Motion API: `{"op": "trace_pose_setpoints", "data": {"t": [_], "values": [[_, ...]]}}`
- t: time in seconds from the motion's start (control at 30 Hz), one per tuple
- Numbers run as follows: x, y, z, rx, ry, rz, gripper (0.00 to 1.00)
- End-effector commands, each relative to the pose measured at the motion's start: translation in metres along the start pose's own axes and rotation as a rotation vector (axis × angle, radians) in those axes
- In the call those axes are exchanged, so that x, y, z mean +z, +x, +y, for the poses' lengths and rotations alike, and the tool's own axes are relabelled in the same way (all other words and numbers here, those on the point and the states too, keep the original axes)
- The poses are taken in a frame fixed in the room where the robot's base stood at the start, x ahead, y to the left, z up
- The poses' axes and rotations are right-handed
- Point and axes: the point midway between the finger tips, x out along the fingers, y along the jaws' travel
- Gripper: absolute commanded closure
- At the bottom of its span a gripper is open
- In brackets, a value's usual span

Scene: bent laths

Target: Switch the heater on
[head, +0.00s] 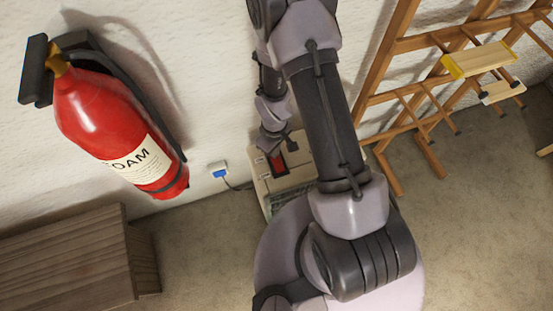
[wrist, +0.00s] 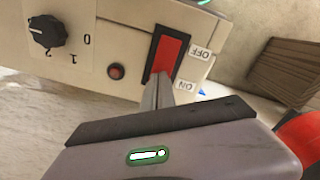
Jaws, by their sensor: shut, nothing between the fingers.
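The heater (head: 262,188) is a cream box against the wall, partly hidden behind my arm in the head view. The wrist view shows its panel (wrist: 105,45) upside down. A red rocker switch (wrist: 168,55) in a black frame has an OFF label (wrist: 203,53) at its far end and an ON label (wrist: 186,85) at its near end. My gripper (wrist: 160,82) is shut and empty, its fingertips at the ON end of the switch. I cannot tell whether they touch it or which way the rocker tilts. A small round lamp (wrist: 116,71) is dull red. In the head view my gripper (head: 274,152) is just above the switch.
A black knob (wrist: 45,32) marked 0, 1, 2 is on the same panel. A blue and white plug (head: 219,170) with a cable is on the wall. A red fire extinguisher (head: 110,125) and a wooden box (head: 65,262) are at left, wooden racks (head: 400,95) at right.

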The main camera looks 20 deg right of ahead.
Motion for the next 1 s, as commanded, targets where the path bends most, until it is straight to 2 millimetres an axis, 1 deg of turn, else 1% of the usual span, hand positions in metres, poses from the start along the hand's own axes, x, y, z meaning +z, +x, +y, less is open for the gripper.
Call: {"op": "trace_pose_setpoints", "data": {"t": [0.33, 0.47, 0.57, 1.0], "values": [[0.000, 0.006, 0.000, 0.000, 0.000, 0.000, 1.00], [0.000, 0.003, 0.000, 0.000, 0.000, -0.001, 1.00], [0.000, -0.005, 0.000, 0.000, 0.000, 0.000, 1.00], [0.000, -0.056, 0.000, 0.000, 0.000, 0.000, 1.00]]}}
